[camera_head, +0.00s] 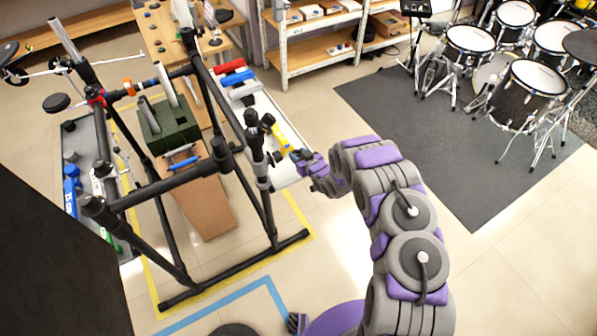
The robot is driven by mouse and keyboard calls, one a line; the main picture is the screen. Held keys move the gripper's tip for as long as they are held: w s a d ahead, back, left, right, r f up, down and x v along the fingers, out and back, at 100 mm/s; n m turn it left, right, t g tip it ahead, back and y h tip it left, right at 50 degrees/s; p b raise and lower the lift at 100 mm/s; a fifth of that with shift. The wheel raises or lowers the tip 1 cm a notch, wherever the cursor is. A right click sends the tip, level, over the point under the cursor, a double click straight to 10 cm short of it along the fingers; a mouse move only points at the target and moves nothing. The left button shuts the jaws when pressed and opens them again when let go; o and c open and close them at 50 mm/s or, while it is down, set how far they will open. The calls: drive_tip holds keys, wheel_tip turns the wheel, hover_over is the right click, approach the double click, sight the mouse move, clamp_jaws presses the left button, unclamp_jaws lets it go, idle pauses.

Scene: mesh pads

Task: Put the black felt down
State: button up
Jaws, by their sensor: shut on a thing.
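My gripper (298,156) is at the end of my grey and purple arm, just right of the black tube frame's upright post. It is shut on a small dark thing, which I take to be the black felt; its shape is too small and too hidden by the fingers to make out. The gripper is close to the post's black clamp (257,140) and a yellow part (281,139). I cannot tell whether the held thing touches them.
The black tube frame (165,185) fills the left, with a green box (168,125) within it. A white bench (270,112) with coloured rolls stands behind. Shelves (322,50) are at the back. A drum kit (525,80) stands on a grey mat (420,120). Floor right of my arm is clear.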

sight(300, 177)
drive_tip(key=s, duration=0.3)
drive_tip(key=shift+s+f, duration=0.2)
drive_tip(key=shift+s, duration=0.05)
drive_tip(key=shift+s+d+r, duration=0.1)
drive_tip(key=shift+s+d, duration=0.25)
drive_tip(key=shift+d, duration=0.2)
drive_tip(key=shift+s, duration=0.2)
drive_tip(key=f, duration=0.2)
drive_tip(key=a+f+b, duration=0.1)
drive_tip(key=shift+f+b, duration=0.3)
drive_tip(key=shift+f, duration=0.05)
drive_tip(key=shift+a, duration=0.15)
drive_tip(key=shift+d, duration=0.3)
drive_tip(key=shift+d+f, duration=0.25)
drive_tip(key=shift+a+f, duration=0.2)
drive_tip(key=shift+f, duration=0.15)
drive_tip(key=o, duration=0.7)
drive_tip(key=shift+a, duration=0.2)
drive_tip(key=shift+o, duration=1.4)
drive_tip(key=shift+d, duration=0.25)
drive_tip(key=shift+r, duration=0.1)
